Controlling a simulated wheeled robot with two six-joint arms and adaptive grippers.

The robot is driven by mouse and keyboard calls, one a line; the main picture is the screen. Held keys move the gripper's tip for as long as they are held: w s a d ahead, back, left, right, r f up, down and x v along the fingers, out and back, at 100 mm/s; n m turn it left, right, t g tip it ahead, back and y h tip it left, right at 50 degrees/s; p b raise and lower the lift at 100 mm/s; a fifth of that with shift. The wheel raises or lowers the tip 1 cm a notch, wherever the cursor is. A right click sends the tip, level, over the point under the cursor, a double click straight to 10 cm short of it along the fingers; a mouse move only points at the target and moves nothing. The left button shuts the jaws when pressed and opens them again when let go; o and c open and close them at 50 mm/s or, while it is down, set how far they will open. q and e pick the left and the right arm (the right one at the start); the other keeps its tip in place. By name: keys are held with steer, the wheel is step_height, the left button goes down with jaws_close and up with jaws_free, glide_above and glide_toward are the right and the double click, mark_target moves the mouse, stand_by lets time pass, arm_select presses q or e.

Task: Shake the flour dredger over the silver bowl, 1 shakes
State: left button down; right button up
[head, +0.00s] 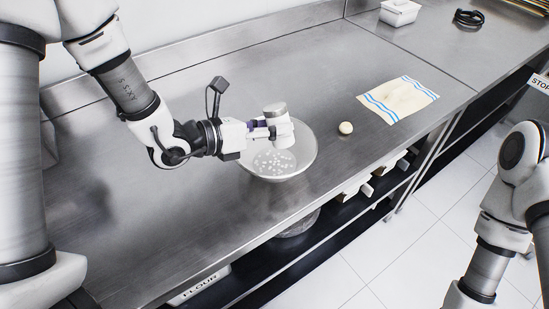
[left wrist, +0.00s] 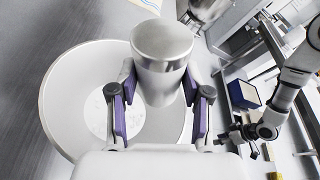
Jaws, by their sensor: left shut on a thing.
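The flour dredger (head: 275,109) is a small silver cylinder, held over the silver bowl (head: 307,158). My left gripper (head: 268,128) is shut on it. In the left wrist view the dredger (left wrist: 163,62) sits between the purple-padded fingers of my left gripper (left wrist: 160,108), its flat silver end toward the camera. The bowl (left wrist: 62,100) is below and to the left of it there. White bits lie in the bowl's bottom. My right gripper is not visible in the head view; in the left wrist view a dark gripper (left wrist: 238,132) shows at the right, too small to read.
A round pale ball (head: 345,128) and a cloth with blue stripes (head: 398,99) lie on the steel counter (head: 190,210) right of the bowl. A white tub (head: 399,12) and a black ring-like item (head: 468,18) stand farther back. A flour bin (head: 200,288) is below the counter.

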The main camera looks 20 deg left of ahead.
mark_target(265, 111)
arm_select(q)
steer(key=shift+w+a+f+m+t+b, duration=0.2)
steer(key=shift+a+f+m+t+b, duration=0.1)
steer(key=shift+f+m+b, duration=0.4)
steer(key=shift+r+y, duration=0.35)
steer(key=shift+y, duration=0.05)
steer(key=shift+r+m, duration=0.3)
steer(key=b, duration=0.2)
steer(key=m+b, duration=0.1)
steer(key=b, duration=0.1)
steer(key=shift+w+a+f+m+t+y, duration=0.15)
steer(key=shift+a+f+m+t+y, duration=0.15)
steer(key=shift+a+f+y, duration=0.1)
steer(key=shift+r+p, duration=0.6)
step_height(265, 111, up, 3)
steer(key=shift+p, duration=0.85)
steer(key=shift+r, duration=0.2)
steer(key=shift+f, duration=0.1)
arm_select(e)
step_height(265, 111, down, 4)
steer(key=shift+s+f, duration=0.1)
